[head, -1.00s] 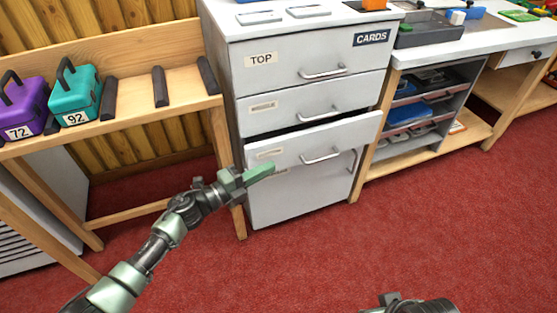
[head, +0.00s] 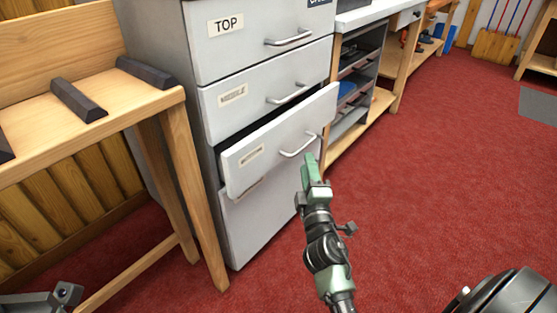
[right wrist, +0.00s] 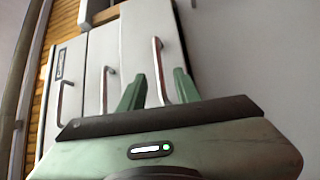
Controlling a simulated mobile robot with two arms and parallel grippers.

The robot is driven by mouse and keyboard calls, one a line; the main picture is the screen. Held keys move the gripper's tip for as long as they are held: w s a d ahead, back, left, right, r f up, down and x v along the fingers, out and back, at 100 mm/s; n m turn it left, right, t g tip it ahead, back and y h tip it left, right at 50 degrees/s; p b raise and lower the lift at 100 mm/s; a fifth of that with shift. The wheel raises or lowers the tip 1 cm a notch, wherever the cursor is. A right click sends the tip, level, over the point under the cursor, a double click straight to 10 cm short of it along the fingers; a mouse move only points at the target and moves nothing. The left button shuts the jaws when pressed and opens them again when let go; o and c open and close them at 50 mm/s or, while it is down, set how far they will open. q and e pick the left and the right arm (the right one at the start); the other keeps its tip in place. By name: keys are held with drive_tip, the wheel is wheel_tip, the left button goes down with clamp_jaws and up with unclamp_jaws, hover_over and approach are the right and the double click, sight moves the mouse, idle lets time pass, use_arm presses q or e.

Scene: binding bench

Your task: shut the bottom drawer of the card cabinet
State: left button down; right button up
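The grey card cabinet (head: 262,58) stands at the centre left of the head view. Its third drawer (head: 250,160) carries a blurred label and sticks out, with a dark gap above its front. That drawer's bar handle (head: 299,147) also shows in the right wrist view (right wrist: 158,70). My right gripper (head: 308,168) is just in front of the drawer, close below the handle. In the right wrist view its green fingers (right wrist: 158,92) are apart, and the handle appears between them; contact cannot be told. My left gripper's fingers are not seen.
The top drawer (head: 262,35) and middle drawer (head: 270,92) look shut. A wooden rack (head: 120,100) stands close on the left, its leg near the cabinet. A shelf bench (head: 372,105) is to the right. Red carpet on the right is clear.

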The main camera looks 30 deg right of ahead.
sight(304, 145)
drive_tip(key=x, duration=0.7)
drive_tip(key=shift+w+d+r, duration=0.15)
drive_tip(key=shift+w+d, duration=0.1)
drive_tip(key=shift+w, duration=0.05)
clamp_jaws()
idle(1.1)
